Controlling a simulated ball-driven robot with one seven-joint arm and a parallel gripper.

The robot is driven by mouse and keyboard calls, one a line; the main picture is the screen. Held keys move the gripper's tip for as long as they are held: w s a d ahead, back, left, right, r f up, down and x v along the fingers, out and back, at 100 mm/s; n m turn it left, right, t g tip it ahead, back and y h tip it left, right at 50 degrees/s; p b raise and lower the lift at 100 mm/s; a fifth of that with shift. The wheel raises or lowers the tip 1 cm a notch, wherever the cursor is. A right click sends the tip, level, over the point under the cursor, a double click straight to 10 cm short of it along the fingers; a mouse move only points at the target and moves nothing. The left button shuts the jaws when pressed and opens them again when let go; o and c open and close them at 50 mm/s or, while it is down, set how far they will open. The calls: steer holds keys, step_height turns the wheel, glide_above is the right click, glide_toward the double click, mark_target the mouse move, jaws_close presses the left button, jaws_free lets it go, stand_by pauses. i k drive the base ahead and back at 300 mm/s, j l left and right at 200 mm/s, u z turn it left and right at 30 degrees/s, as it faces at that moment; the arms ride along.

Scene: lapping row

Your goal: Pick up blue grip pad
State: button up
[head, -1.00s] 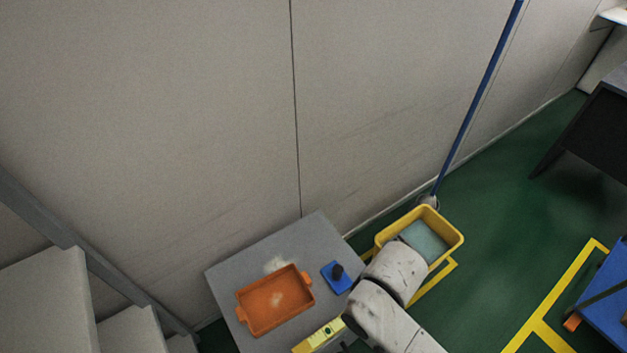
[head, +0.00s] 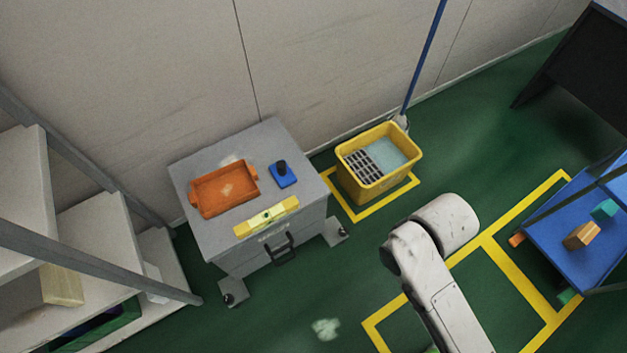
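The blue grip pad (head: 284,179) with a dark knob on top lies on the grey top of a small cabinet (head: 205,240), right of an orange tray. It is in plain view and nothing touches it. My arm shows at the lower right, over the floor and apart from the cabinet. My gripper is not in the picture, so its state is hidden.
The orange tray (head: 224,189) and a yellow level (head: 266,217) share the cabinet top. A yellow mop bucket (head: 377,192) stands right of the cabinet. Shelves (head: 80,235) stand at left, a blue cart (head: 570,242) at right. Green floor (head: 300,300) in front is mostly clear.

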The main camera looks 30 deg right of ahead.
mark_target(284, 175)
steer(key=k, duration=0.1)
steer(key=i+l+u, duration=0.1)
steer(key=i+u, duration=0.25)
steer(key=i+l+u, duration=0.3)
steer(key=i, duration=0.15)
steer(key=i+l+u, duration=0.15)
steer(key=i+u, duration=0.2)
steer(key=i, duration=0.05)
